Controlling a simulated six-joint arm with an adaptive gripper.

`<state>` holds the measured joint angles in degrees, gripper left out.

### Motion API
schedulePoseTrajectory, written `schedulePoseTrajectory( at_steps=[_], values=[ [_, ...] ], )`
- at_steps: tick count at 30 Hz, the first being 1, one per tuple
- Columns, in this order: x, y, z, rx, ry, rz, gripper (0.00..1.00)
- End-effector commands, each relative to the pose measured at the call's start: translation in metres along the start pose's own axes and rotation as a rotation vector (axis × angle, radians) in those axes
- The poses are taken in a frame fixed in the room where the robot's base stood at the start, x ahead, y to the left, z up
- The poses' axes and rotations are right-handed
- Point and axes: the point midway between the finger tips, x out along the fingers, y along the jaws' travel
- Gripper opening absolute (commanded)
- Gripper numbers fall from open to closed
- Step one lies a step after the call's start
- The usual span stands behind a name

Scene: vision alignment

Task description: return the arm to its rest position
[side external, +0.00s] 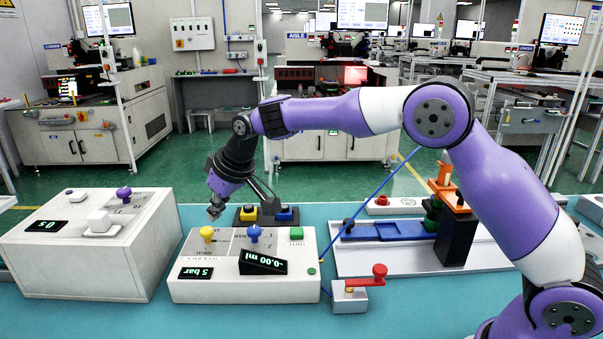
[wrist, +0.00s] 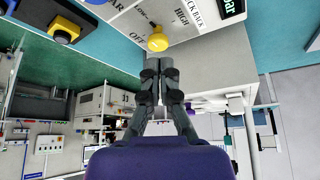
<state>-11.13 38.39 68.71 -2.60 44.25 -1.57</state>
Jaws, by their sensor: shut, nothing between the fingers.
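My purple arm reaches across from the right in the side external view. My gripper (side external: 215,211) points down above the back left part of a white control box (side external: 240,291). I cannot tell from these views whether the tips touch the knob.
A larger white box (side external: 70,263) with a purple knob stands at the left. A red-handled lever block (side external: 350,298) stands right of the control box. A fixture (side external: 400,262) with a blue rail and orange-topped post lies behind. The teal table front (side external: 200,322) is clear.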

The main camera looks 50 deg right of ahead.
Motion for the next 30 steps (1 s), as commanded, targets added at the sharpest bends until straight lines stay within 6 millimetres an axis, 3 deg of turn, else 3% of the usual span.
schedulePoseTrajectory(
  at_steps=[4, 14, 17, 19, 23, 27, 30],
  values=[
    [-0.010, 0.000, -0.005, 0.000, 0.001, 0.000, 0.00],
    [-0.013, 0.001, -0.006, 0.001, 0.000, 0.001, 0.00],
    [-0.028, 0.005, -0.002, 0.011, 0.002, 0.007, 0.00],
    [-0.050, 0.010, 0.006, 0.026, 0.004, 0.015, 0.00],
    [-0.103, 0.022, 0.038, 0.067, 0.005, 0.038, 0.00],
    [-0.153, 0.030, 0.093, 0.118, 0.003, 0.066, 0.00],
    [-0.176, 0.032, 0.138, 0.154, 0.002, 0.086, 0.00]
  ],
)
